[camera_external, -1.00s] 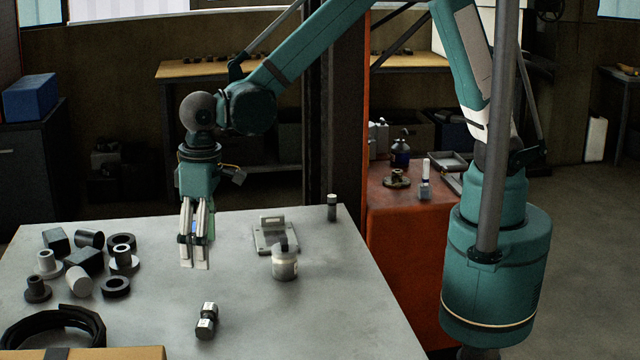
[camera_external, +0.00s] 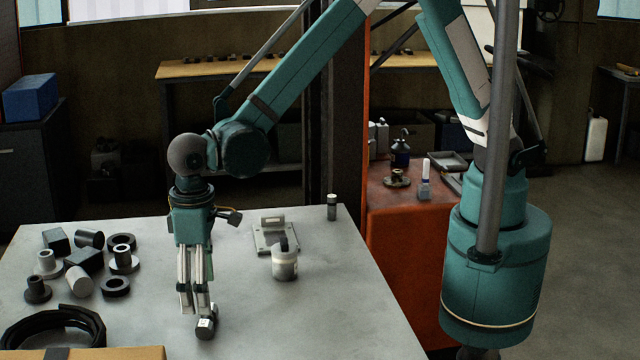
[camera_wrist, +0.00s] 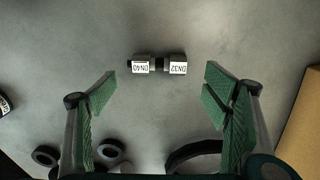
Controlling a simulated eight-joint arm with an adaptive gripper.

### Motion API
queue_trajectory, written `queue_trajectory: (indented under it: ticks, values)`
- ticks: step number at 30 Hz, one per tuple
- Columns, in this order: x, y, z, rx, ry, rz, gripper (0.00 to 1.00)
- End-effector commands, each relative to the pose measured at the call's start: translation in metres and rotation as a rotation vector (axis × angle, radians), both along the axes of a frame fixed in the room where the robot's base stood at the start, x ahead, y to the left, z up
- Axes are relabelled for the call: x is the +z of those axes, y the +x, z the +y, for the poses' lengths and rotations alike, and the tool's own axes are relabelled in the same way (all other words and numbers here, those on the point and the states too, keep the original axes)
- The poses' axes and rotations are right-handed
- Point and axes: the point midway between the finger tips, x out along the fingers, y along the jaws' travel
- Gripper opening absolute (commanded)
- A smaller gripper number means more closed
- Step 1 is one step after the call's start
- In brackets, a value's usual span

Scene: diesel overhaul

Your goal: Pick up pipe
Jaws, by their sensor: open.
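A short dark pipe piece with hexagonal ends (camera_external: 206,326) lies on the grey table near its front. In the wrist view the same piece (camera_wrist: 157,64) shows white labels reading DN40 and DN32 on its two ends. My gripper (camera_external: 193,308) points down just above the table at the piece, partly hiding it in the external view. In the wrist view my gripper (camera_wrist: 160,85) is open and empty, its green pads spread wider than the piece is long. The piece lies beyond the fingertips, not between them.
Several dark rings, flanges and blocks (camera_external: 85,262) lie to the left on the table (camera_external: 340,310). A black hose coil (camera_external: 52,325) and a cardboard box (camera_external: 90,353) are front left. A jar (camera_external: 285,264) and a metal plate (camera_external: 270,238) stand behind right. The front right is clear.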

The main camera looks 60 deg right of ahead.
Motion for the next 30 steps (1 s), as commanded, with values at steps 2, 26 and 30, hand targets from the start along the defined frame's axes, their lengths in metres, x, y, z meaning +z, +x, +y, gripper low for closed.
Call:
queue_trajectory:
  ticks: [2,26,30]
  values:
    - [-0.008,0.0,0.0,0.0,0.0,0.0,0.76]
    - [-0.039,-0.001,-0.001,0.0,0.0,0.0,0.76]
    - [-0.054,-0.002,-0.002,0.0,0.0,0.0,0.76]
